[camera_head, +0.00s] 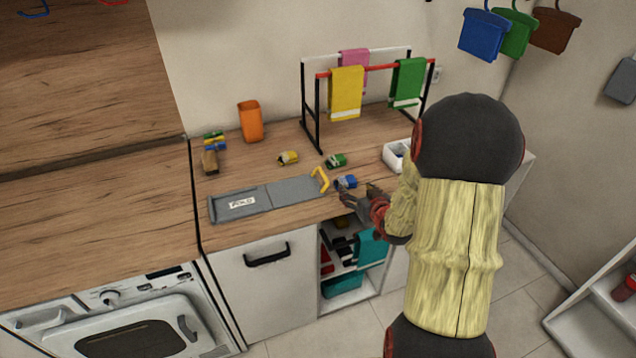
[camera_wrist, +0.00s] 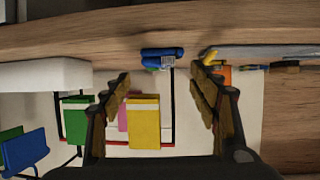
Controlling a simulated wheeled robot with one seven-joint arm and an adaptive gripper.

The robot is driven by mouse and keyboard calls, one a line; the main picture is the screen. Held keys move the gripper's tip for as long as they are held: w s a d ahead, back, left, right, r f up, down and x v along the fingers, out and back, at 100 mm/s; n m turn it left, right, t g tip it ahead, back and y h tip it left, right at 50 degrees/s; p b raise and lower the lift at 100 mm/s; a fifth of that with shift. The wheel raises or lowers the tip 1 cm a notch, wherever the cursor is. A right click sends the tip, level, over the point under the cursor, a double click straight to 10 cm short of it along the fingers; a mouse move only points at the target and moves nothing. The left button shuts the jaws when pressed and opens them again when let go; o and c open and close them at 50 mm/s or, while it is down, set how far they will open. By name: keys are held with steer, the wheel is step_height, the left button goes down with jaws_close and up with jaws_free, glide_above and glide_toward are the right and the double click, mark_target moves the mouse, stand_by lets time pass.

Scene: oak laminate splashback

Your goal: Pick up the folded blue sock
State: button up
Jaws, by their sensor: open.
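The folded blue sock (camera_head: 346,181) lies on the wooden counter, just right of the grey folding board. It is a small blue roll with a pale patch. In the wrist view the blue sock (camera_wrist: 162,57) appears ahead of the gap between the fingers, apart from both. My gripper (camera_head: 358,197) is at the counter's front edge, close to the sock on the near side. In the wrist view my gripper (camera_wrist: 163,82) is open with nothing between its fingers.
A grey folding board (camera_head: 291,190) with a yellow handle (camera_head: 321,179) lies left of the sock. A drying rack (camera_head: 318,112) with cloths stands at the back. A white bin (camera_head: 394,158) is to the right.

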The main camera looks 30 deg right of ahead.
mark_target(346, 181)
steer(key=shift+w+f, duration=0.35)
steer(key=shift+w, duration=0.15)
steer(key=b+x, duration=0.1)
steer(key=x, duration=0.2)
steer(key=b+x, duration=0.1)
steer(key=x, duration=0.3)
steer(key=shift+w+r+b, duration=0.1)
steer(key=shift+r+b, duration=0.15)
steer(key=shift+b, duration=0.1)
steer(key=shift+r, duration=0.1)
steer(key=shift+c, duration=1.1)
steer(key=c, duration=0.4)
